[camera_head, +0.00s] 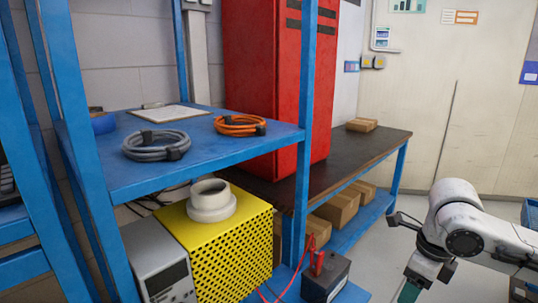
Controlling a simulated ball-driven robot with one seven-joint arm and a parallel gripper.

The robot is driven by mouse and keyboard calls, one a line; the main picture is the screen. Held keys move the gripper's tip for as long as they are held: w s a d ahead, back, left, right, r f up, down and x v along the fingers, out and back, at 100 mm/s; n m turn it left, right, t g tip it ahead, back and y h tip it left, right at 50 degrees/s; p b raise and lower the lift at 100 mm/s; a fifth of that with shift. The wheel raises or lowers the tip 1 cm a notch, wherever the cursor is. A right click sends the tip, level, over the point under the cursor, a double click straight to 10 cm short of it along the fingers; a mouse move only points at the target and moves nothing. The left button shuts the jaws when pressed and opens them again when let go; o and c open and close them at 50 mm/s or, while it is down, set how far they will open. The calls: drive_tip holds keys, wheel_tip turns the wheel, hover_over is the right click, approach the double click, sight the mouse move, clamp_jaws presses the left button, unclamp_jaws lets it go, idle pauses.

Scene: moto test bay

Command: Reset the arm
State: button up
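My white arm comes in from the right edge in the head view, bent at a rounded joint, with its end pointing down. My gripper (411,288) is at the lower right, partly cut off by the bottom edge. A dark wrist part and a green piece show there. Its fingertips are not clearly visible, so I cannot see whether it is open or holds anything. It is over the grey floor, to the right of the shelving and apart from it.
A blue shelf (190,167) at left holds a grey cable coil (156,145), an orange cable coil (240,125) and a clipboard (170,113). Below are a yellow perforated box (232,246) and a black battery (326,278). A dark-topped bench (350,150) stands behind. Floor at right is clear.

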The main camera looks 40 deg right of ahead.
drive_tip(key=w+a+r+m+t+y, duration=0.1)
drive_tip(key=w+a+r+m+t, duration=0.25)
drive_tip(key=w+a, duration=0.4)
drive_tip(key=w+a+r+m+t+y, duration=0.15)
drive_tip(key=w+a+r, duration=0.25)
drive_tip(key=w, duration=0.7)
drive_tip(key=w+a+f+m+t+y, duration=0.1)
drive_tip(key=w+a+m+t, duration=0.1)
drive_tip(key=a+m, duration=0.3)
drive_tip(key=w+a+f+m+t, duration=0.1)
drive_tip(key=w+a+m, duration=0.2)
drive_tip(key=a+m, duration=0.15)
drive_tip(key=s+a+f+m+g, duration=0.1)
drive_tip(key=s+a+f+m, duration=0.35)
drive_tip(key=f+m, duration=0.3)
drive_tip(key=s+a+f+m+g, duration=0.25)
drive_tip(key=s+f+m, duration=0.3)
drive_tip(key=f, duration=0.35)
drive_tip(key=s+d+f+m+g+h, duration=0.1)
drive_tip(key=s+f+m, duration=0.3)
drive_tip(key=s, duration=0.5)
drive_tip(key=s+d+f+m+g+h, duration=0.2)
drive_tip(key=s+f+m, duration=0.3)
drive_tip(key=s+f, duration=0.3)
drive_tip(key=shift+s+d+f+g, duration=0.15)
drive_tip(key=shift+s+d+g, duration=0.45)
drive_tip(key=shift+s+g, duration=0.2)
